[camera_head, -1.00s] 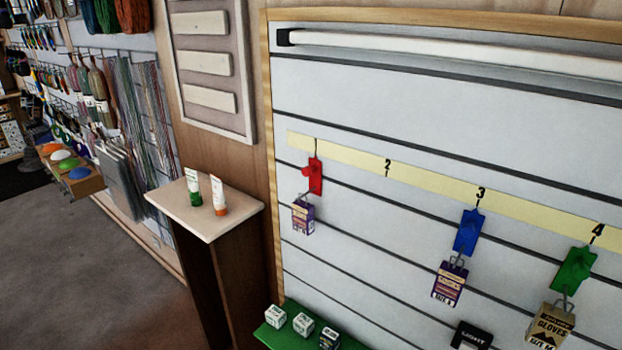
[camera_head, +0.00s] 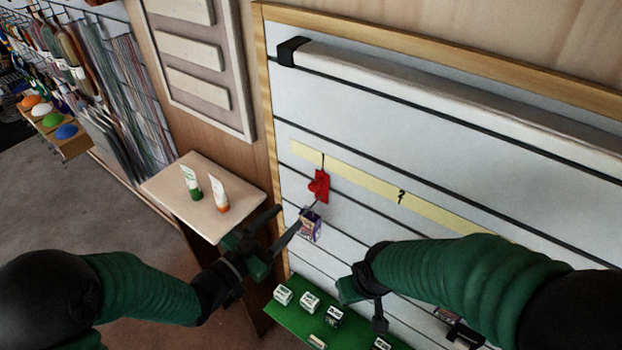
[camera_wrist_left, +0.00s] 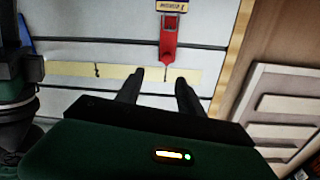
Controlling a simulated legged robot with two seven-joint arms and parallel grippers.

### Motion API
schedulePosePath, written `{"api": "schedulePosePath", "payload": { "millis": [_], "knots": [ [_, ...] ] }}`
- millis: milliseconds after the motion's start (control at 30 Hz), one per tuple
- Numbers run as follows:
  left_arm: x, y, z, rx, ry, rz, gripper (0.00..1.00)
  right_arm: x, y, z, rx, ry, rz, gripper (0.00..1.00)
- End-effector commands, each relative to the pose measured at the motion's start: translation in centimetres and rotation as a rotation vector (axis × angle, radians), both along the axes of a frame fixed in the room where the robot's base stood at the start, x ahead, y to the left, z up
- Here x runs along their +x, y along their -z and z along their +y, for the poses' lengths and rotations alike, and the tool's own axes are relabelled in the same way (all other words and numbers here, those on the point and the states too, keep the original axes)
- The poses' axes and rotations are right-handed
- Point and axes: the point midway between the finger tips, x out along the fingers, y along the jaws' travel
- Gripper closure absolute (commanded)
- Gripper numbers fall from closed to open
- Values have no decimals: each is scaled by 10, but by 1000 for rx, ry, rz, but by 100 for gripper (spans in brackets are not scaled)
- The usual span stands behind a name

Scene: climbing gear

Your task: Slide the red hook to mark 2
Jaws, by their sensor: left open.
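The red hook (camera_head: 319,186) sits on the slatted wall below the left end of the yellow strip (camera_head: 365,187), with a purple box (camera_head: 311,226) hanging from it. Mark 2 (camera_head: 401,197) is to its right on the strip. My left gripper (camera_head: 294,211) is open and empty, its fingers reaching toward the hook and box. In the left wrist view, the red hook (camera_wrist_left: 168,40) shows upside down beyond the open fingers (camera_wrist_left: 160,78), apart from them. My right gripper (camera_head: 368,300) hangs lower right; its jaws are unclear.
My right arm covers the wall's lower right. A green shelf (camera_head: 285,316) with small boxes lies below. A small stand (camera_head: 160,186) with two tubes (camera_head: 204,190) is left of the wall. The wall between the red hook and mark 2 is clear.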

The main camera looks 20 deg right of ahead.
Motion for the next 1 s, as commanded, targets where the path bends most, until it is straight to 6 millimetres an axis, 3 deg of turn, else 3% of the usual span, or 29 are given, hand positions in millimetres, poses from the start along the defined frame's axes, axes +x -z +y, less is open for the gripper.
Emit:
{"api": "schedulePosePath", "payload": {
  "millis": [200, 433, 600, 833, 1000],
  "knots": [
    [36, -4, -49, 0, 1, 4, 55, 1, -25, 0, 0, 0, -1, 55],
    [61, -4, -88, 1, -1, 0, 55, 0, -41, 0, 0, 0, -2, 55],
    [69, -2, -98, 1, -2, 1, 55, 0, -44, 0, 0, 0, -1, 55],
    [72, 1, -98, 1, -3, 3, 55, 0, -43, 0, 0, 0, -1, 55],
    [72, 0, -98, 1, -3, 2, 78, 0, -43, 0, 0, 0, -1, 55]
  ]
}}
